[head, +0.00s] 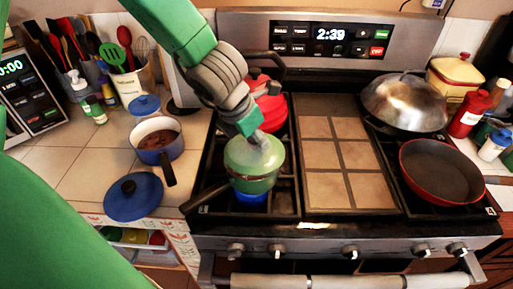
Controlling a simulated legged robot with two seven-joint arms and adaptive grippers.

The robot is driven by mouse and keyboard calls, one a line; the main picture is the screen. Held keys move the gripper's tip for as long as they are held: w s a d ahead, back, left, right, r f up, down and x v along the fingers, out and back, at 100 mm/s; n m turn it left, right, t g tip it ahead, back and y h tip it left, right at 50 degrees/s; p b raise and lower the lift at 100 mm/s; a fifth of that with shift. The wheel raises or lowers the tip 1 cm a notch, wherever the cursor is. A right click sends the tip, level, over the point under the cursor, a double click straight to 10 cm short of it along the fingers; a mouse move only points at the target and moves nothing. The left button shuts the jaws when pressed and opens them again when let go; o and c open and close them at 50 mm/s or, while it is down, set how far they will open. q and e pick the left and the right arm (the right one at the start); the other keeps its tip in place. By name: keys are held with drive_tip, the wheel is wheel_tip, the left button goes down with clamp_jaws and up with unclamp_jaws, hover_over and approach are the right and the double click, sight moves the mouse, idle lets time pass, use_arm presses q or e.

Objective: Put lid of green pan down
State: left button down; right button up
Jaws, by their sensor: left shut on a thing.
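The green pan (254,183) stands on the front left burner of the stove, with its dark handle pointing to the lower left. Its pale green lid (238,157) is over the pan top; I cannot tell whether it rests on the rim or is slightly raised. My left gripper (257,138) comes down from above and is shut at the lid's top, its fingers hiding the knob. My right gripper is not in view.
A red kettle (270,107) stands just behind. A blue pot (156,141) and a blue lid (133,196) are on the left counter. A tiled centre plate (348,157) is clear. A red-rimmed skillet (441,171) and a domed wok lid (404,101) occupy the right burners.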

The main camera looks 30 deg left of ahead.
use_arm(q)
drive_tip(key=shift+s+a+f, duration=0.1)
drive_tip(key=shift+f, duration=0.5)
drive_tip(key=shift+a, duration=0.35)
drive_tip(key=shift+a+f, duration=0.15)
drive_tip(key=shift+d+f+b, duration=0.35)
drive_tip(key=shift+d+b, duration=0.05)
drive_tip(key=shift+b, duration=0.1)
drive_tip(key=c, duration=1.2)
unclamp_jaws()
drive_tip(key=shift+d, duration=0.1)
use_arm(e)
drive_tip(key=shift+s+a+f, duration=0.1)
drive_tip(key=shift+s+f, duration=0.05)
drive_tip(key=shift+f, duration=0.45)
use_arm(q)
drive_tip(key=shift+a, duration=0.2)
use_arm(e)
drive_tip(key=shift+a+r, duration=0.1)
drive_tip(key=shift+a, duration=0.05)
